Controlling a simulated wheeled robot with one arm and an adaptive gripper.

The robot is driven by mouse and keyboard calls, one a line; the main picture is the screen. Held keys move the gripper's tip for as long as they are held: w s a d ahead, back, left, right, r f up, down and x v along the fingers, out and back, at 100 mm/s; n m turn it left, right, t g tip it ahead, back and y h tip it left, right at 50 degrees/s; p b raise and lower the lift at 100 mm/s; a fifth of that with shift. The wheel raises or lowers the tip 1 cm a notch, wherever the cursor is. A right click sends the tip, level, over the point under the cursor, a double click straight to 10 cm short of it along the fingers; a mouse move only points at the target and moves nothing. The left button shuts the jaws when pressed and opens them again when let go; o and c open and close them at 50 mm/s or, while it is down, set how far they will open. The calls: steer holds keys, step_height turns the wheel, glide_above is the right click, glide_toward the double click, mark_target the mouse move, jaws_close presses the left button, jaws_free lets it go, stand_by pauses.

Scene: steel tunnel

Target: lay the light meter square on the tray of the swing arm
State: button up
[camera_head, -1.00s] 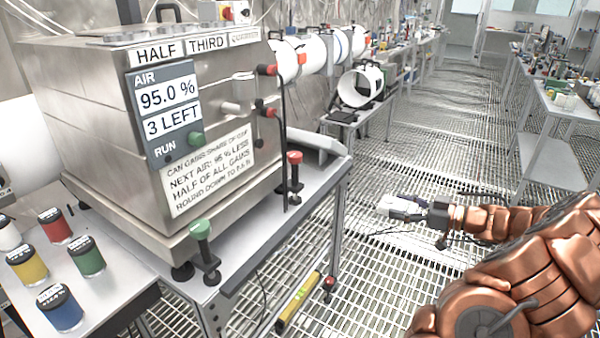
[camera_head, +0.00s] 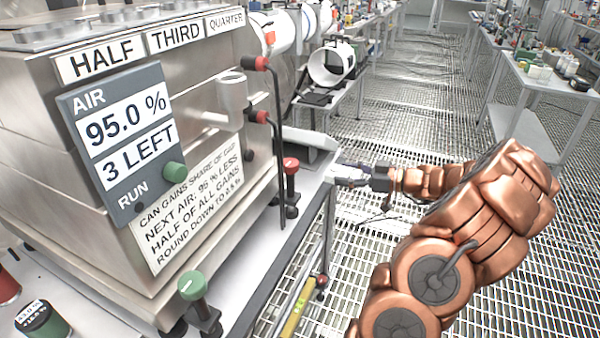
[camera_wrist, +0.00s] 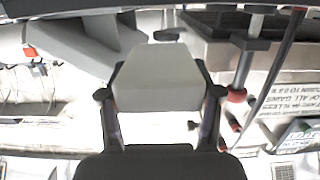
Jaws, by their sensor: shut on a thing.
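My gripper (camera_head: 352,174) is beside the right end of the steel bench. In the wrist view, its two fingers (camera_wrist: 160,98) are shut on a pale grey-white block, the light meter (camera_wrist: 157,78), one finger at each side. In the head view the meter is small and hard to make out against the bench end. A grey tray-like piece with a raised, angled side (camera_head: 308,141) lies at the bench's far right corner and may be the swing arm's tray. A grey angled shape (camera_wrist: 75,42) shows beyond the meter in the wrist view.
A big steel cabinet (camera_head: 205,160) with an air panel (camera_head: 122,140) fills the left. Red-topped (camera_head: 291,166) and green-topped (camera_head: 193,286) posts stand along the bench edge. A yellow level (camera_head: 296,308) is below. Open grating floor (camera_head: 400,120) lies to the right.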

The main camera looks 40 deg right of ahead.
steer(key=p, duration=0.2)
glide_above(302, 180)
steer(key=shift+s+d, duration=0.1)
steer(key=shift+s, duration=0.35)
steer(key=shift+w+a, duration=0.3)
steer(key=shift+w, duration=0.2)
step_height(302, 180, down, 2)
steer(key=shift+s+d+f, duration=0.1)
steer(key=shift+d, duration=0.05)
steer(key=shift+f+p, duration=0.35)
steer(key=shift+f, duration=0.3)
steer(key=shift+f+b, duration=0.2)
steer(key=shift+b, duration=0.35)
steer(key=o, duration=1.2)
steer(key=shift+r+p, duration=0.2)
steer(key=shift+p, duration=0.15)
